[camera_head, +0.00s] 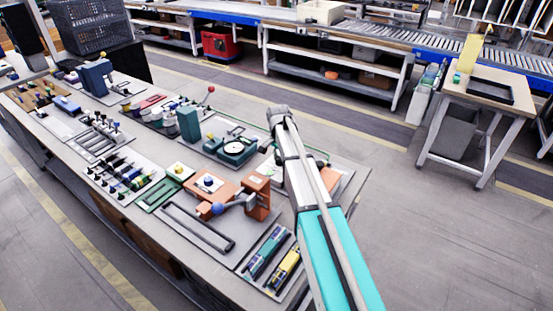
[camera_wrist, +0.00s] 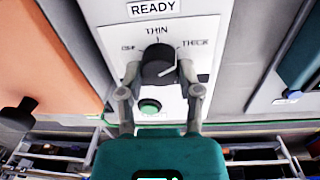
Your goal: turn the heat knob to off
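The heat knob (camera_wrist: 158,65) is a dark round knob on a white panel (camera_wrist: 205,32) in the wrist view. The labels around it seem to read OFF at left, THIN at top and THICK at right. My gripper (camera_wrist: 159,70) is open, with one finger on each side of the knob. A small gap seems to show between each finger and the knob. In the camera_head view my arm reaches over the bench, and the knob and fingertips cannot be made out.
A green round button (camera_wrist: 150,106) sits just below the knob, between the fingers. A READY label (camera_wrist: 153,8) is above. An orange block (camera_wrist: 50,50) stands left and a teal part (camera_wrist: 302,50) right. The bench (camera_head: 160,245) holds several fixtures, including a round dial device (camera_head: 236,150).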

